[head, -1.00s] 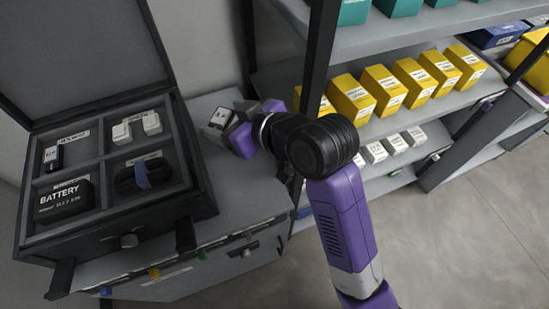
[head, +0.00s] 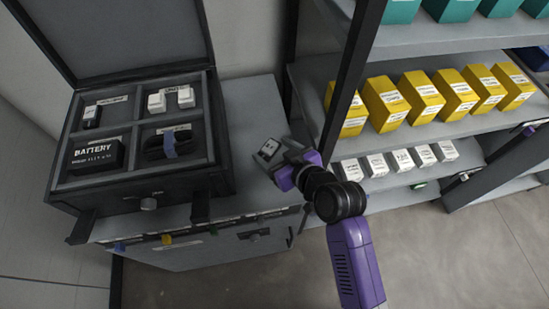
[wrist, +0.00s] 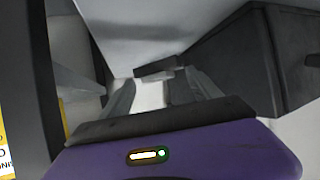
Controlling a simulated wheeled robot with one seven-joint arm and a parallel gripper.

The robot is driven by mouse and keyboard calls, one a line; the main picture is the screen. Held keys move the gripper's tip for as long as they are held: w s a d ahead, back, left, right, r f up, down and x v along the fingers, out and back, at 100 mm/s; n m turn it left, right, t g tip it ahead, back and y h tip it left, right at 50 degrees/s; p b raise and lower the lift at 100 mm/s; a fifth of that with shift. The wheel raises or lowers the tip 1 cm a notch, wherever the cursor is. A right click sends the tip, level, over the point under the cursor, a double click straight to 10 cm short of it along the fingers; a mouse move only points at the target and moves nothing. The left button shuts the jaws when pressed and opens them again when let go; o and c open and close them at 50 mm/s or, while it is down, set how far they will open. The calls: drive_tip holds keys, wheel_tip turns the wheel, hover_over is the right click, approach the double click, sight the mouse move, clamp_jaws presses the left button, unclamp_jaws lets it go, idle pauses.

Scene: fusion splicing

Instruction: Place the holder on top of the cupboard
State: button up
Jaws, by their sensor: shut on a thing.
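The holder (head: 269,149), a small grey piece with a pale label, is at the tip of my gripper (head: 285,160) in the head view. My gripper is shut on it, over or beside the right part of the cupboard's grey top (head: 252,105). I cannot tell whether the holder touches the top. In the wrist view my gripper's fingers (wrist: 160,92) reach forward with a pale piece between them, and the holder's outline there is unclear.
An open dark case (head: 140,190) stands on the cupboard's left part, with a battery box and other parts in its compartments. A shelf rack (head: 470,135) with yellow boxes (head: 400,98) and white boxes stands to the right. The cupboard top right of the case is free.

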drive_tip(key=shift+f, duration=2.15)
drive_tip(key=shift+f, duration=0.1)
drive_tip(key=o, duration=1.4)
drive_tip(key=shift+r, duration=0.2)
drive_tip(key=shift+s+d, duration=0.25)
drive_tip(key=b+v, duration=0.1)
drive_tip(key=v, duration=1)
drive_tip(key=shift+s+r, duration=0.1)
drive_tip(key=shift+r, duration=0.05)
